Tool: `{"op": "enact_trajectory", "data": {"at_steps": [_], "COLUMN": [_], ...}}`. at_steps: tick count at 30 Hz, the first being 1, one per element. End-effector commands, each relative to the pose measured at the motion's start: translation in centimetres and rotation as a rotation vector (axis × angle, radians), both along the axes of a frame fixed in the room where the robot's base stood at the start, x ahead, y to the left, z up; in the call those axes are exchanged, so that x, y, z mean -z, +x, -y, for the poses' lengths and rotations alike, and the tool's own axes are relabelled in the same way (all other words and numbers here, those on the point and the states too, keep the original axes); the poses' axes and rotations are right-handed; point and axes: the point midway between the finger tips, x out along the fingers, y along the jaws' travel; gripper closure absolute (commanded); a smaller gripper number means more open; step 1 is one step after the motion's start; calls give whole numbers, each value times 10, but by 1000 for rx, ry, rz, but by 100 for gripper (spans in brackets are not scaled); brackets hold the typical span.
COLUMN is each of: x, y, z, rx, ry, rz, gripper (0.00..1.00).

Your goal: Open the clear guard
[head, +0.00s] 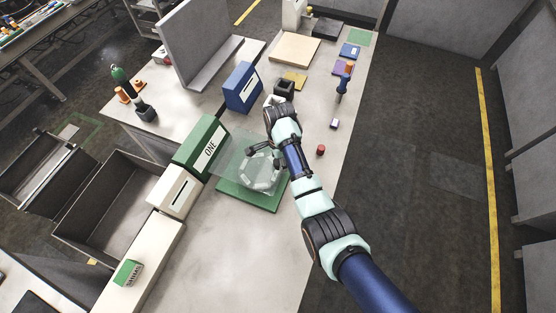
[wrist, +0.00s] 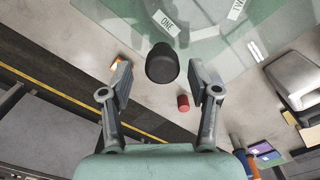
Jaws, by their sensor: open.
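The clear guard (head: 232,148) is a see-through panel over a green base plate (head: 240,197) in the head view. It also fills the top of the wrist view (wrist: 215,25), with white labels, one reading ONE, showing there. A dark round knob (wrist: 162,62) stands at the guard's edge. My gripper (head: 263,152) is over the guard in the head view. In the wrist view my gripper (wrist: 161,78) is open, with one finger on each side of the knob and a gap on both sides. The guard's exact tilt is hard to tell.
A green box marked ONE (head: 201,147) stands left of the guard, and a blue box (head: 243,87) behind it. A small red cylinder (head: 320,150) and a blue-handled tool (head: 343,86) are to the right. The front of the table is clear.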

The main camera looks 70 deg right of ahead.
Motion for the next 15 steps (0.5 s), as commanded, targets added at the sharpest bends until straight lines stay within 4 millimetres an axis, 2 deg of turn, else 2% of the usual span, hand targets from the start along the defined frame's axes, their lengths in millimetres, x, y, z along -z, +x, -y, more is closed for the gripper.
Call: {"op": "enact_trajectory", "data": {"at_steps": [4,11,15], "x": [13,13,13], "y": [0,0,0], "z": [0,0,0], "rx": [-1,-1,-1], "ry": [0,-1,-1], "rz": [0,1,1], "gripper": [39,39,60]}}
